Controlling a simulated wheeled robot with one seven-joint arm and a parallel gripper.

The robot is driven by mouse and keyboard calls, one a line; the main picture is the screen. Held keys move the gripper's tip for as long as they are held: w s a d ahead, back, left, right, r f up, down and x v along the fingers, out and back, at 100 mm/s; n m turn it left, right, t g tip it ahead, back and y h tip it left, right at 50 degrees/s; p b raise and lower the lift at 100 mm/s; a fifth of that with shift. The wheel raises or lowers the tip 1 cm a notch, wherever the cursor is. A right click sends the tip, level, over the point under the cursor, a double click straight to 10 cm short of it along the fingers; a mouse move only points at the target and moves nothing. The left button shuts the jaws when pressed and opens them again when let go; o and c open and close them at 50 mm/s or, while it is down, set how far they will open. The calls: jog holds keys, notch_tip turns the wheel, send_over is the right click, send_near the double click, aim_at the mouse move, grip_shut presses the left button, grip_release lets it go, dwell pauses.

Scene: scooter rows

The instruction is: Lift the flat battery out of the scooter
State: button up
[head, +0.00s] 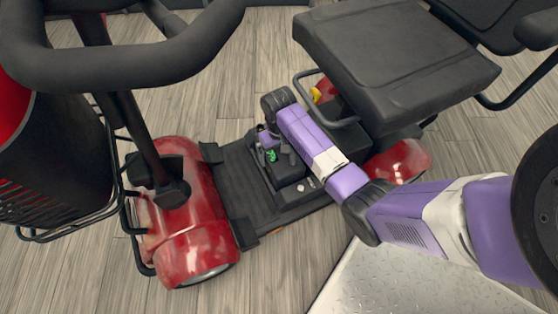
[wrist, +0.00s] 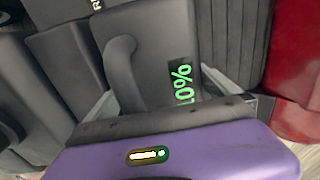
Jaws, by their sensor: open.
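I cannot tell whether the fingers touch the handle.
The black seat (head: 395,60) overhangs at the upper right, beside my arm. The steering column (head: 140,140), handlebar (head: 130,60) and black basket (head: 55,150) stand at the left. In the wrist view, other dark boxes (wrist: 60,60) lie close left of the battery. A metal plate (head: 400,285) lies at the front.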

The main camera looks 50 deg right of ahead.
jog(key=shift+r, duration=0.1)
jog(key=c, duration=1.6)
jog(key=shift+w+r, duration=0.1)
jog(key=shift+r, duration=0.05)
jog(key=shift+c, duration=0.5)
